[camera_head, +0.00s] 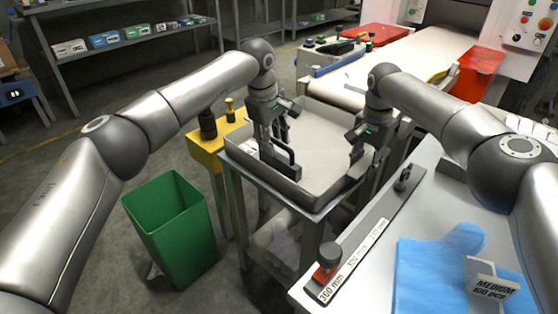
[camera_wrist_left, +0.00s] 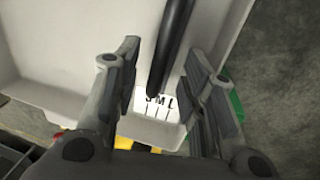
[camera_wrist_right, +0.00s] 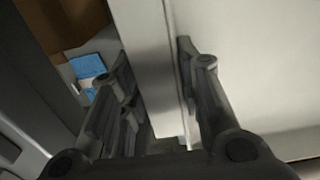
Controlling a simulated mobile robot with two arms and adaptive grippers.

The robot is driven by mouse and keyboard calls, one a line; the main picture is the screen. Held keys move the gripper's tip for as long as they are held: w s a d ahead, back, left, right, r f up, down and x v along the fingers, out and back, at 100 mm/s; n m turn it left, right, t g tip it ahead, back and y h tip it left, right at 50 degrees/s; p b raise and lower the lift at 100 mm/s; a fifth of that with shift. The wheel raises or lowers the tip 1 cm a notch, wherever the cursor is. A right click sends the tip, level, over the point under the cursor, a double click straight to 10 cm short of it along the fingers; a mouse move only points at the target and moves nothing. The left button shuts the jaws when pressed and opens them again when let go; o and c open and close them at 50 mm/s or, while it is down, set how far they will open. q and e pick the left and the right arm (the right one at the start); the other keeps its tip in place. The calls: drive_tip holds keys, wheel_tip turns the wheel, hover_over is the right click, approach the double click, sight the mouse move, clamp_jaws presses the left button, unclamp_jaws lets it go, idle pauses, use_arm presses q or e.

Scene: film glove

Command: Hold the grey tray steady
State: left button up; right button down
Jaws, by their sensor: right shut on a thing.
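The grey tray (camera_head: 318,150) is shallow and open-topped, and rests on a metal stand right of the green bin. My right gripper (camera_head: 360,152) is at its right wall. In the right wrist view my right gripper (camera_wrist_right: 156,78) has one finger on each side of the tray's wall (camera_wrist_right: 150,50) and is shut on it. My left gripper (camera_head: 280,158) is over the tray's left part. In the left wrist view my left gripper (camera_wrist_left: 167,72) has its fingers apart, with a dark bar (camera_wrist_left: 172,45) between them, clear of both. The tray's floor (camera_wrist_left: 90,50) lies below, with size letters.
A green bin (camera_head: 172,225) stands left of the stand. A yellow stand (camera_head: 205,148) adjoins the tray. A worktable (camera_head: 375,240) at right holds a ruler bar (camera_head: 370,235), blue film gloves (camera_head: 430,265) and a label card (camera_head: 490,282). A conveyor (camera_head: 415,62) is behind.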

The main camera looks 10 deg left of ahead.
use_arm(q)
wheel_tip(320, 180, up, 12)
drive_tip(key=s+a, duration=0.1)
drive_tip(key=s, duration=0.1)
drive_tip(key=shift+a, duration=0.15)
drive_tip(key=shift+f, duration=0.1)
use_arm(e)
drive_tip(key=c, duration=1)
unclamp_jaws()
wheel_tip(320, 180, up, 12)
drive_tip(key=shift+s, duration=0.1)
